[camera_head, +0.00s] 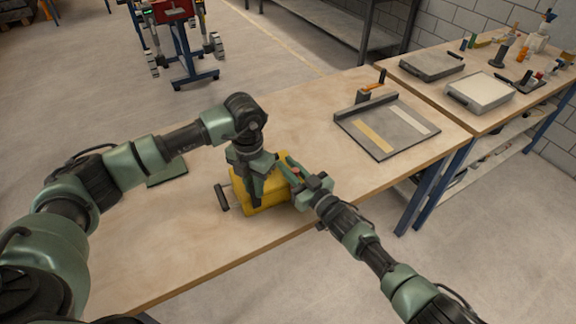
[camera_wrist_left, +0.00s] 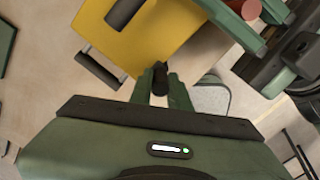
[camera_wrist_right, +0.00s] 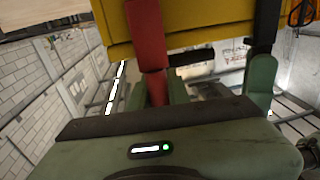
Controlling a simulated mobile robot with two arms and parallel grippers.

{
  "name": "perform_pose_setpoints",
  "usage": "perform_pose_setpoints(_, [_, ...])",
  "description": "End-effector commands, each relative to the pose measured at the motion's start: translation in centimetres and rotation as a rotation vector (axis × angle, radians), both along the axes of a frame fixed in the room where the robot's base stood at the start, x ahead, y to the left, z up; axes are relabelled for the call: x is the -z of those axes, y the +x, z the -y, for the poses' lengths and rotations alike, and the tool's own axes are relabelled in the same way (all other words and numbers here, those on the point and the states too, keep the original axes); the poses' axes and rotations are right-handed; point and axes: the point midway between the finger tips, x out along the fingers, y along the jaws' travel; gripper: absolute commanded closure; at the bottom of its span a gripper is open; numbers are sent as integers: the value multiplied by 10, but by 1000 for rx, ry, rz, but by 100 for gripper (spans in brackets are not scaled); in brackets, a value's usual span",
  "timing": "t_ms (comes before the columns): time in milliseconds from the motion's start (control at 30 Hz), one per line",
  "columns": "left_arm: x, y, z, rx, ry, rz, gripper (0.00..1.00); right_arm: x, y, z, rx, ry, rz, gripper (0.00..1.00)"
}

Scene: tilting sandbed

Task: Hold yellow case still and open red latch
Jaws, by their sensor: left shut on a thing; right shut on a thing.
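The yellow case (camera_head: 270,196) sits on the wooden workbench near its front edge, and its top shows in the left wrist view (camera_wrist_left: 150,40). A dark bar handle (camera_head: 222,198) sticks out at its left side. My left gripper (camera_head: 256,200) points down at the case and is shut on a small dark part at the case's edge (camera_wrist_left: 160,76). The red latch (camera_wrist_right: 147,38) stands against the case's yellow wall in the right wrist view. My right gripper (camera_head: 297,174) is shut on its lower end, coming from the right. The grippers partly hide the case.
A grey tray (camera_head: 388,127) with pale strips lies farther right on the bench (camera_head: 160,235). A second bench holds a pale box (camera_head: 481,91), a dark box (camera_head: 432,64) and small tools. A dark green flat piece (camera_head: 167,171) lies left of the case.

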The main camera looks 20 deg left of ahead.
Motion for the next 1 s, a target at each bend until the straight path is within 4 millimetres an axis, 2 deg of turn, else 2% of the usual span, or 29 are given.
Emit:
perform_pose_setpoints(300, [-1,0,0,1,-1,1,100,-2,-10,12,4,122,118,100])
perform_pose_setpoints(733, [-1,0,0,0,0,0,100,-3,-13,14,3,145,141,100])
perform_pose_setpoints(767, [-1,0,0,0,0,0,100,-3,-13,14,3,145,141,77])
perform_pose_setpoints(800, [-1,0,0,0,0,0,100,-3,-13,14,3,145,141,66])
perform_pose_setpoints(833, [-1,0,0,0,0,0,100,-3,-13,14,3,145,141,60])
perform_pose_setpoints(1000, [-1,0,0,0,0,0,100,-3,-13,13,2,146,142,60])
